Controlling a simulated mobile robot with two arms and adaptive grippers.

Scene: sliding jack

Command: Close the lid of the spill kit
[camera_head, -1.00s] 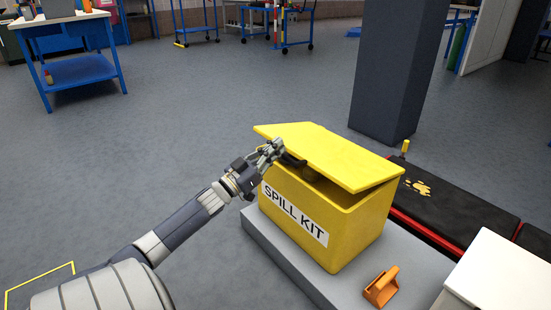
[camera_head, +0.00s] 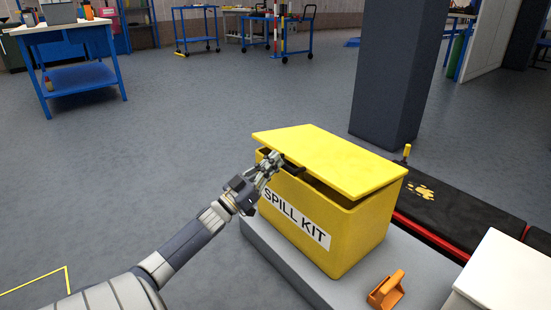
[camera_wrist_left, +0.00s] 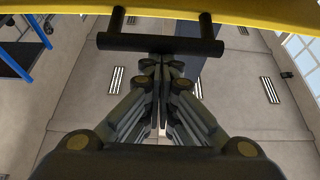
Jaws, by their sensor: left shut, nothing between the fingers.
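The yellow spill kit box (camera_head: 345,238) stands on a grey platform, its label facing me. Its yellow lid (camera_head: 335,158) is slightly raised, with a gap along the front edge. A dark bar handle (camera_head: 292,167) sits at the lid's front edge. My left gripper (camera_head: 272,160) is shut and empty at that handle, near the left part of the lid's front edge. In the left wrist view, the handle (camera_wrist_left: 160,45) crosses just beyond the closed fingertips (camera_wrist_left: 160,62), with the yellow lid edge (camera_wrist_left: 250,14) above. I cannot tell whether they touch. My right gripper is out of view.
The grey platform (camera_head: 290,268) holds the box and an orange object (camera_head: 387,290) at its right front. A dark pillar (camera_head: 392,75) stands behind. A black mat with red edges (camera_head: 445,208) and a white surface (camera_head: 500,275) lie at right. Floor at left is open.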

